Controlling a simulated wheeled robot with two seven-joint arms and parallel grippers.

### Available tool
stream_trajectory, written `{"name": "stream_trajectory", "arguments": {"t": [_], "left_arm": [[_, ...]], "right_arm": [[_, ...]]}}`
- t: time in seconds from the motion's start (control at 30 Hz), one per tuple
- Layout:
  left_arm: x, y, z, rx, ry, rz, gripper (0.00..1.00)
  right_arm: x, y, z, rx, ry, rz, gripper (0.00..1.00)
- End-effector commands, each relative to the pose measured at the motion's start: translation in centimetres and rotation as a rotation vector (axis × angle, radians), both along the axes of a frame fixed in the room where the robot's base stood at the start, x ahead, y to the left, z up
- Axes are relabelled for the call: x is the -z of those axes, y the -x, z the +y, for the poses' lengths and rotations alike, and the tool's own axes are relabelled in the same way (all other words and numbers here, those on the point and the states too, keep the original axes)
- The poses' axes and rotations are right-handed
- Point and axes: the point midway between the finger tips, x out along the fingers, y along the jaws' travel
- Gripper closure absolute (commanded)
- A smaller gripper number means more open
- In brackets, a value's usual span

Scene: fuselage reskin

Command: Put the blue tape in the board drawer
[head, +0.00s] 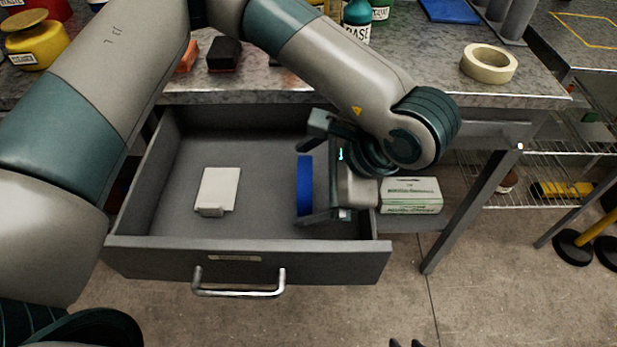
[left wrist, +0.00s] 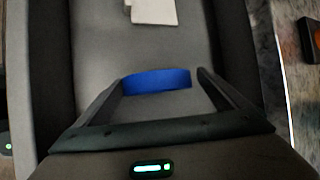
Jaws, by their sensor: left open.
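The blue tape (head: 304,185) is a roll seen edge-on, inside the outline of the open grey drawer (head: 250,252). My left gripper (head: 312,170) is inside the drawer, open, with its fingers on either side of the tape. In the left wrist view the tape (left wrist: 156,80) sits between the two spread fingertips (left wrist: 160,80). I cannot tell whether the tape touches the drawer floor. Two small dark tips at the bottom edge of the head view seem to be my right gripper (head: 405,343); most of it is out of frame.
A white flat object (head: 219,187) lies in the drawer's left half. A green-and-white box (head: 410,195) stands right of the drawer. A cream tape roll (head: 489,62), bottles and a dark block (head: 224,53) are on the bench top above. My left arm crosses over the drawer's back right.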

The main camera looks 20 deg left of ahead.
Motion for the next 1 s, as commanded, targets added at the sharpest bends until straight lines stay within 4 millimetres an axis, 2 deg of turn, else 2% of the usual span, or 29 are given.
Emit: {"name": "stream_trajectory", "arguments": {"t": [0.1, 0.27, 0.7, 0.8, 1.0], "left_arm": [[-0.4, 0.0, 0.0, 0.0, 0.0, -0.001, 0.07], [-1.6, 0.3, -1.1, 0.002, 0.001, -0.002, 0.07], [-7.8, 1.7, -5.3, 0.002, 0.001, -0.002, 0.07], [-8.8, 1.9, -6.0, 0.0, 0.0, -0.002, 0.07], [-9.8, 2.2, -6.7, 0.001, -0.001, 0.0, 0.07]], "right_arm": [[-0.2, 0.2, -0.3, 0.002, 0.01, 0.012, 0.69], [0.4, 0.4, -0.8, 0.007, 0.021, 0.031, 0.69], [0.1, 0.0, -1.1, 0.008, 0.033, 0.036, 0.69], [0.2, 0.2, -1.2, 0.009, 0.037, 0.048, 0.69], [0.3, 0.4, -1.3, 0.009, 0.04, 0.057, 0.69]]}}
